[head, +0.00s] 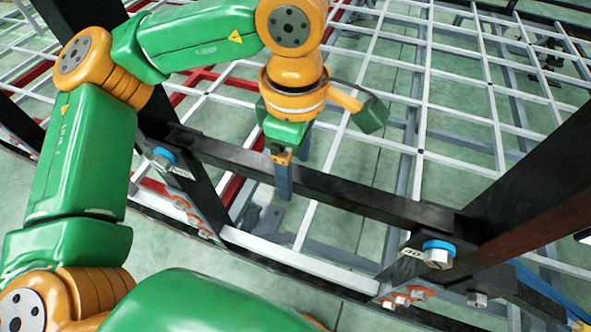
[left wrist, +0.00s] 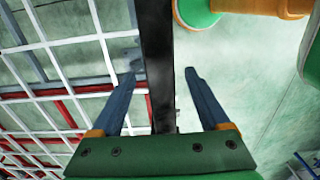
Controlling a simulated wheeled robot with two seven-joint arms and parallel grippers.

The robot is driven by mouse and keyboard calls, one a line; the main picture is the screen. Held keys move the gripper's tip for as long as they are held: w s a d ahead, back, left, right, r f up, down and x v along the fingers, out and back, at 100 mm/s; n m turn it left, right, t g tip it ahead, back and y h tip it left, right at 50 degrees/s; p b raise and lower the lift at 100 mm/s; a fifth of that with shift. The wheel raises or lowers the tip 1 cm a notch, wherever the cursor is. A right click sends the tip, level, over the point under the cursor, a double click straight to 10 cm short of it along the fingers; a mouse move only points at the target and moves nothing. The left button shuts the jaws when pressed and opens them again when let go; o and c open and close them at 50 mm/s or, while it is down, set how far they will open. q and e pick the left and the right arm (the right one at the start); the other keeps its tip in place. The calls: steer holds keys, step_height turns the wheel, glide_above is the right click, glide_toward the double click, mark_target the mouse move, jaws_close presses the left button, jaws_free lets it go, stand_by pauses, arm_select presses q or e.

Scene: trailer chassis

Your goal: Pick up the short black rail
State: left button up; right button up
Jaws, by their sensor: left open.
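The short black rail (head: 355,196) lies across the middle of the head view, between a dark upright on the left and a dark beam on the right. My left gripper (head: 284,192) is over the rail, left of its middle, with its blue fingers pointing down. In the left wrist view the black rail (left wrist: 156,50) runs between the two open fingers of the left gripper (left wrist: 160,74). The fingers hide a small part of the rail in the head view. My right gripper is not in view.
A white grid frame (head: 424,155) with red bars (head: 240,180) spreads behind and below the rail. Bolts with blue rings stand near both rail ends, at the left (head: 163,158) and right (head: 438,254). A dark beam (head: 540,160) rises at the right.

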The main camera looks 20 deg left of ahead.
arm_select(q)
steer(key=shift+s, duration=0.1)
jaws_close()
steer(key=shift+r, duration=0.1)
stand_by(1.1)
